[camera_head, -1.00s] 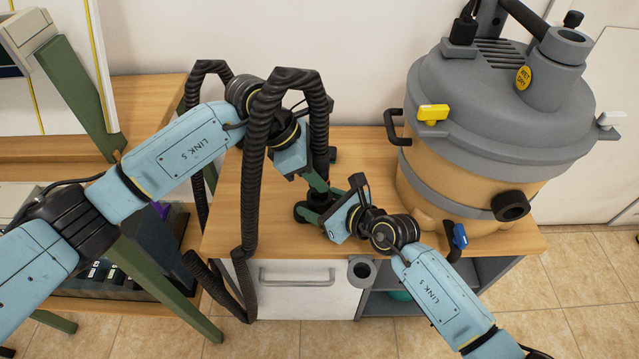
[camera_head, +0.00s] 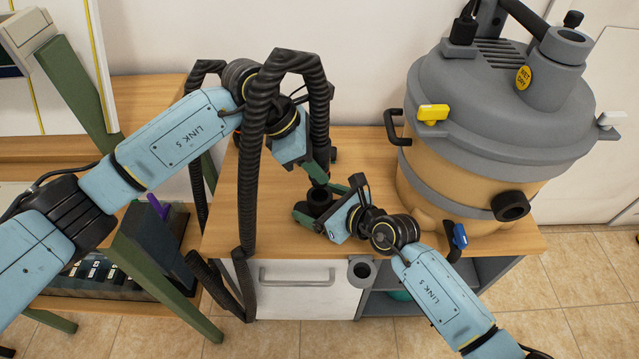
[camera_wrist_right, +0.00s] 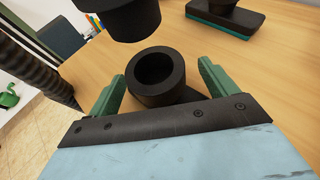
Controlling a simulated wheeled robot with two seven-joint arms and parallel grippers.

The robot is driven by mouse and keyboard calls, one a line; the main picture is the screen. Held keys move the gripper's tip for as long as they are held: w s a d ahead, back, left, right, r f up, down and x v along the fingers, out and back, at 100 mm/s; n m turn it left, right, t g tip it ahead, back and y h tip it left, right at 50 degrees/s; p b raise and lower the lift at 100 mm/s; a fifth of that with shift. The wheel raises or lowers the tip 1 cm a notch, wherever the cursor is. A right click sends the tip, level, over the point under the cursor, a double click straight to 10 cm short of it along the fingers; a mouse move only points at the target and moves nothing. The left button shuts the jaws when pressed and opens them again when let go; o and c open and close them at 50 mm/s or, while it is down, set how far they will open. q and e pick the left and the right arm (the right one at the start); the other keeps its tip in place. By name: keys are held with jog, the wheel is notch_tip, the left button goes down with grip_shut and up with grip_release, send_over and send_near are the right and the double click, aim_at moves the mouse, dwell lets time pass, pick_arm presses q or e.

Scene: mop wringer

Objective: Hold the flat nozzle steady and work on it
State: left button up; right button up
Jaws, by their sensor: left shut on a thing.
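The flat nozzle (camera_head: 319,197) stands on the wooden worktop with its black round socket facing up. In the right wrist view the empty socket (camera_wrist_right: 156,72) sits between the green fingers of my right gripper (camera_wrist_right: 160,95). A gap shows beside the right-hand finger; finger contact lower down is hidden. My left gripper (camera_head: 318,176) is shut on the black hose end and holds it above the nozzle, apart from it. The hose end (camera_wrist_right: 130,18) shows above and left of the socket in the right wrist view. The ribbed hose (camera_head: 250,165) arches beside my left arm.
The wet/dry vacuum (camera_head: 490,120) stands at the worktop's right. Another nozzle with a teal-edged base (camera_wrist_right: 225,20) lies farther back on the top. A white cabinet drawer (camera_head: 297,290) is below. A holder ring (camera_head: 362,270) sticks out from the front edge. Worktop (camera_head: 365,150) is bare behind the grippers.

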jog(key=v, duration=1.2)
